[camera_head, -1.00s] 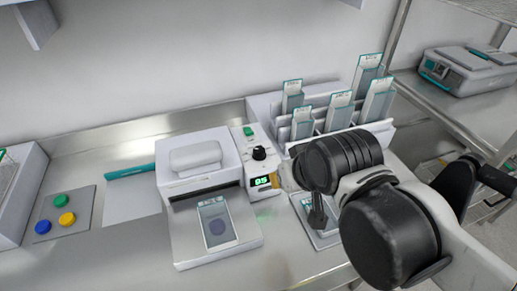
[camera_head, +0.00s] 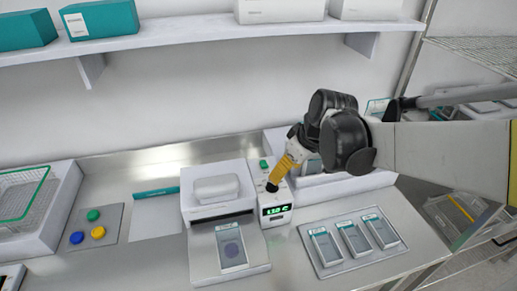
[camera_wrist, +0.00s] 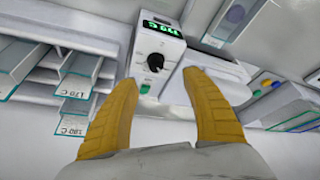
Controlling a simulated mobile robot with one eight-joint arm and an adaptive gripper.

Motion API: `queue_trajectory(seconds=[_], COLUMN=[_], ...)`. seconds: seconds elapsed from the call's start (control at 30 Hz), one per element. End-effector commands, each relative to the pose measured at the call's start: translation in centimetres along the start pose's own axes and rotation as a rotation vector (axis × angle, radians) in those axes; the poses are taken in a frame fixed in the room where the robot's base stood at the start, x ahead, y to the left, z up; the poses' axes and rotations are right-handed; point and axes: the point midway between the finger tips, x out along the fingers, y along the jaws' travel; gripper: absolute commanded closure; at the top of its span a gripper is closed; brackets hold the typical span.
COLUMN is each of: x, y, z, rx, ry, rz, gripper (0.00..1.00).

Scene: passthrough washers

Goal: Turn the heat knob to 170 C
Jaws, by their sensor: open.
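The black heat knob (camera_head: 272,187) sits on the white control box (camera_head: 283,197) beside the heating unit. In the wrist view the knob (camera_wrist: 155,62) shows between and just beyond my fingertips. The green display (camera_head: 276,210) is lit and ends in C; its digits look like 110 or 170, and I cannot tell which. It appears upside down in the wrist view (camera_wrist: 160,28). My gripper (camera_wrist: 161,78) has yellow fingers spread apart with nothing between the tips. In the head view my gripper (camera_head: 280,177) is right above the knob, tilted; contact is not clear.
A green button (camera_head: 263,164) is behind the knob. The white heating unit (camera_head: 216,191) with a slide on its front stands at left. A tray (camera_head: 324,268) with three slides lies at right. A white rack (camera_head: 278,137) behind is partly hidden by my arm.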

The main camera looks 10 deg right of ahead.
Motion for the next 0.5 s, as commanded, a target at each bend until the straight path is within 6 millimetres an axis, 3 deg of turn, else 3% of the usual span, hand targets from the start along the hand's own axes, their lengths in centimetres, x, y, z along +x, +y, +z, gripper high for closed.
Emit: queue_trajectory(seconds=[0.2, 0.37, 0.5], x=[1.4, 2.8, 5.3], y=[2.1, 2.2, 2.0], z=[-1.6, -1.6, -1.6], rx=[-0.102, -0.12, -0.119], ry=[-0.008, -0.009, -0.009], rz=[-0.064, -0.073, -0.073], gripper=[0.44, 0.44, 0.44])
